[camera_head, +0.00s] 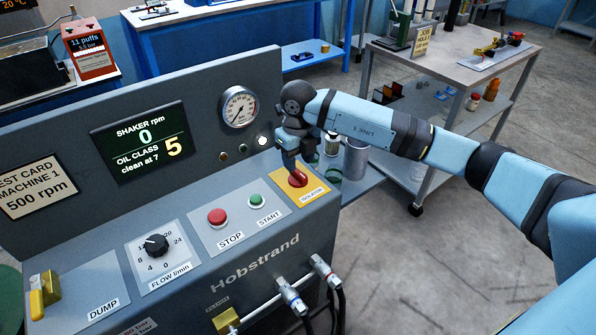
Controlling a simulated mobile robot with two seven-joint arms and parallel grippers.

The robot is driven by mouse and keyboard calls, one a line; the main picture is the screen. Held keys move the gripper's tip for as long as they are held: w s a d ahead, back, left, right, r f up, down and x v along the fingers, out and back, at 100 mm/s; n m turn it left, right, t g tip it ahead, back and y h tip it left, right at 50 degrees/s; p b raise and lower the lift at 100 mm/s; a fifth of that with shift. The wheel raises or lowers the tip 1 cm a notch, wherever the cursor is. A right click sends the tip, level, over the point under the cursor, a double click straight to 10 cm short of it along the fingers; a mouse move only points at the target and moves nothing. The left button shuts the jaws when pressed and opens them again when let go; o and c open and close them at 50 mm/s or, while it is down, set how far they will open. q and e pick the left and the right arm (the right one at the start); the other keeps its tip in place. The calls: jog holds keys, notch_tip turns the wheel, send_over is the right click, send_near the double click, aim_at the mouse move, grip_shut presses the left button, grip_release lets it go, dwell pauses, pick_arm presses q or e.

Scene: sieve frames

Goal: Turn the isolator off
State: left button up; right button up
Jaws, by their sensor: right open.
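The isolator (299,182) is a red rotary knob on a yellow plate at the right end of the grey machine's sloping panel. My right arm reaches in from the right, and my right gripper (291,168) points down right at the knob. Its fingers are open and partly cover the knob. I cannot tell whether they touch it. The knob's exact angle is partly hidden. The machine's display (142,143) reads shaker 0 rpm and oil class 5. My left gripper is not in view.
Left of the isolator sit the green START button (255,200), red STOP button (217,217), black flow dial (156,245) and yellow DUMP handle (45,290). A gauge (239,106) is on the upright panel. A grey trolley (450,62) stands behind my arm. Hose fittings (292,296) project below the panel.

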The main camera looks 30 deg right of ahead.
aim_at(298, 172)
jog(key=shift+f, duration=2.05)
grip_shut()
